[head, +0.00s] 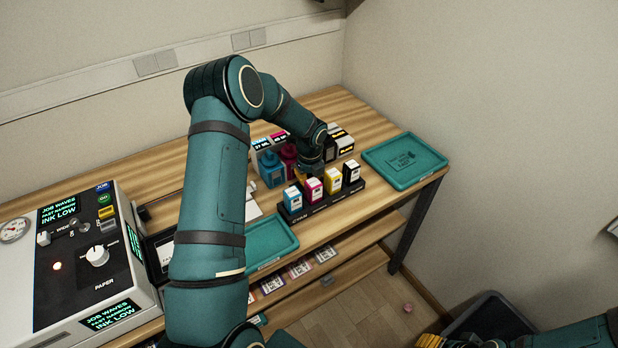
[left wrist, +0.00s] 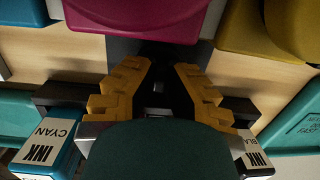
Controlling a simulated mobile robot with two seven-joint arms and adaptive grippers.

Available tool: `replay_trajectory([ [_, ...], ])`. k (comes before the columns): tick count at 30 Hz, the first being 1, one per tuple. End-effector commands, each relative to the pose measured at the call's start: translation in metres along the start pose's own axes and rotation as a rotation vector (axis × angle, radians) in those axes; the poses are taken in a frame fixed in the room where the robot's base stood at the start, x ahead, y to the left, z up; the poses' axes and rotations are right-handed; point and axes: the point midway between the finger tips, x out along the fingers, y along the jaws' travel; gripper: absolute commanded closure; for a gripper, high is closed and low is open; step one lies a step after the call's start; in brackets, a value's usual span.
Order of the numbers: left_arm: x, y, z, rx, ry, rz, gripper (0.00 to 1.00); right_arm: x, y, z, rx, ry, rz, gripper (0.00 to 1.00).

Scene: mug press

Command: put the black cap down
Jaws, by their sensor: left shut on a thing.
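My left gripper (head: 312,170) is over the bench between the bottles and the cartridge rack, mostly hidden by my own arm in the head view. In the left wrist view its yellow fingers (left wrist: 158,84) close on a dark thing, which I take to be the black cap (left wrist: 158,88). The cap's outline is hard to make out against the dark surroundings. The cap cannot be picked out in the head view. My right gripper (head: 432,341) is at the bottom right edge, cut off and away from the bench; its jaws do not show clearly.
A black rack (head: 320,206) holds cyan (head: 293,200), magenta (head: 313,190), yellow (head: 333,181) and black (head: 352,173) cartridges. Cyan (head: 271,169) and magenta (head: 288,156) bottles stand behind. Teal trays lie right (head: 430,164) and front (head: 285,226). A printer-like machine (head: 90,255) stands left.

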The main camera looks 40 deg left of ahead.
Motion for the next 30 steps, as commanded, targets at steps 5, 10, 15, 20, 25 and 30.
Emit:
replay_trajectory([
  [5,0.0,0.0,0.0,0.0,0.0,0.0,1.0,0.0,0.0,0.0,0.0,0.0,0.0,0.53],
  [10,0.003,0.0,0.0,0.001,0.0,0.0,0.67,0.001,0.001,0.001,0.0,-0.002,0.0,0.53],
  [15,0.003,0.0,0.0,0.001,0.0,0.0,0.66,0.001,0.001,0.001,0.0,-0.002,0.0,0.53],
  [20,0.002,0.0,0.0,0.001,0.0,0.001,0.66,0.001,0.0,0.001,0.0,-0.001,0.0,0.53],
  [25,-0.014,-0.001,0.001,0.001,-0.001,-0.001,0.66,-0.003,-0.001,-0.001,0.001,0.001,0.0,0.53],
  [30,-0.049,-0.001,0.001,0.002,-0.003,-0.003,0.66,-0.008,-0.003,-0.003,0.002,0.006,0.001,0.53],
])
